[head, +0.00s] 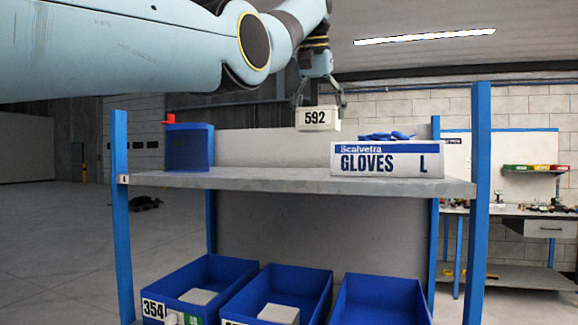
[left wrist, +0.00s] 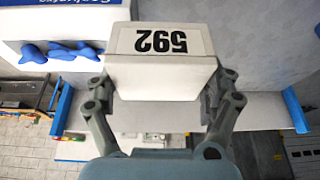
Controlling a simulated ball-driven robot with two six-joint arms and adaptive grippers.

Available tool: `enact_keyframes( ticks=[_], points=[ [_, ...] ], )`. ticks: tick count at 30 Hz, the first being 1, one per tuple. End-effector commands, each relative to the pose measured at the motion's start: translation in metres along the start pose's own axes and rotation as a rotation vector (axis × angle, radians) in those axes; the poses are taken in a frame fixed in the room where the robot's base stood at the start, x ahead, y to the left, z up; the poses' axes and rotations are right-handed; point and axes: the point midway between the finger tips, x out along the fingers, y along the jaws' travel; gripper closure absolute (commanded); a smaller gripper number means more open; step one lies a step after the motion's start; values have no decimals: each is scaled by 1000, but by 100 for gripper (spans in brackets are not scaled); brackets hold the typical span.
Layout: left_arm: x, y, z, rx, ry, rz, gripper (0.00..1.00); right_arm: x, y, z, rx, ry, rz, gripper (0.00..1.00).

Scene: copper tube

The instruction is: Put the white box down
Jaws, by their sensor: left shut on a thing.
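The white box (head: 318,118) is marked 592 and hangs above the upper shelf in the head view. My left gripper (head: 319,100) comes down from above and is shut on it. In the left wrist view the box (left wrist: 160,60) sits between the two fingers of the left gripper (left wrist: 163,95), with its 592 label upside down. The grey upper shelf (head: 270,180) lies below the box, and a gap seems to show between them. My right gripper is not in view.
On the upper shelf, a blue bin (head: 188,148) stands at the left and a GLOVES carton (head: 387,160) with blue gloves on top at the right. The shelf between them is clear. Blue posts (head: 478,200) flank the shelf. Several blue bins (head: 380,300) stand below.

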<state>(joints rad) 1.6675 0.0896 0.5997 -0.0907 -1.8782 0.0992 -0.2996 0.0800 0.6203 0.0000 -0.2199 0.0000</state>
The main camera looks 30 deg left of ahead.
Motion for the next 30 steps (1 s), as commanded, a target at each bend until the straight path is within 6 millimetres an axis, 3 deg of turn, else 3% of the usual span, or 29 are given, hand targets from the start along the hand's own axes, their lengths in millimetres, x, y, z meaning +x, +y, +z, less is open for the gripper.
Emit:
enact_keyframes(
  ticks=[6,12,17,24,30],
  points=[
    [31,-56,14,-4,0,-3,62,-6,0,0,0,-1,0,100],
    [49,-88,22,-2,1,-1,62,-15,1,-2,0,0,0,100],
    [58,-94,26,1,0,-1,62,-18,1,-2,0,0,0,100],
    [88,-94,38,0,1,-1,62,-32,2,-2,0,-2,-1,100],
    [91,-93,40,0,2,0,62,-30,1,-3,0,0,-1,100]
  ],
)
